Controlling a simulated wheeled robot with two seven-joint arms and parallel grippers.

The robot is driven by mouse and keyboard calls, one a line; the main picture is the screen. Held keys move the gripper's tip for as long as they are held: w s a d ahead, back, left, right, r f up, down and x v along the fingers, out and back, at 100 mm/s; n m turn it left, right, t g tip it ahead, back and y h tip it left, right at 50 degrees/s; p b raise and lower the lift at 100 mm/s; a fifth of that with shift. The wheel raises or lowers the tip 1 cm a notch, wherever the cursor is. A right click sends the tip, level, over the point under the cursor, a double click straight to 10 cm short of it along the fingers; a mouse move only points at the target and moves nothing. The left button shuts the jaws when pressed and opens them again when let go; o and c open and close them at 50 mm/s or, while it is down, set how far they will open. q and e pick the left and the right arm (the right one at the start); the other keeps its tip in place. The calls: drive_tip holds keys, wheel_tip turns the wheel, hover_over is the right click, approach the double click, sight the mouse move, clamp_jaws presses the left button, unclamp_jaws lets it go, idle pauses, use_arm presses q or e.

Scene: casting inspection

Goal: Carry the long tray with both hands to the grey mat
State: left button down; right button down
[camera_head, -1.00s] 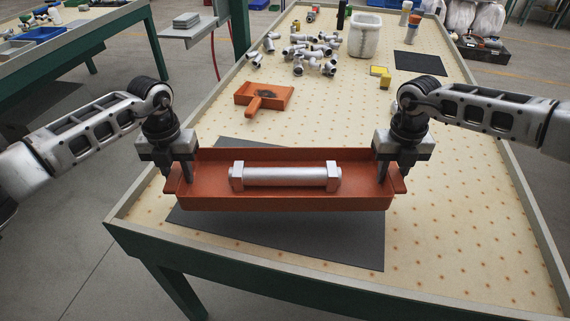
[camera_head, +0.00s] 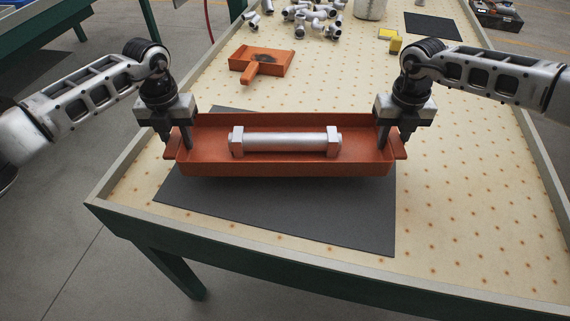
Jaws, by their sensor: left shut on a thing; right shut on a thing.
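The long orange-brown tray (camera_head: 285,168) spans the middle of the view, roughly level, with a silver metal bar with block-like ends (camera_head: 285,142) lying inside it. My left gripper (camera_head: 178,143) is shut on the tray's left end. My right gripper (camera_head: 393,143) is shut on its right end. The dark grey mat (camera_head: 300,215) lies on the table, and the tray is over its back part. The tray hides part of the mat. The tray looks raised above the mat, but the height of the gap is hard to tell.
The table (camera_head: 460,200) has a raised rim. The table's right side is clear.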

drive_tip(key=shift+f, duration=0.1)
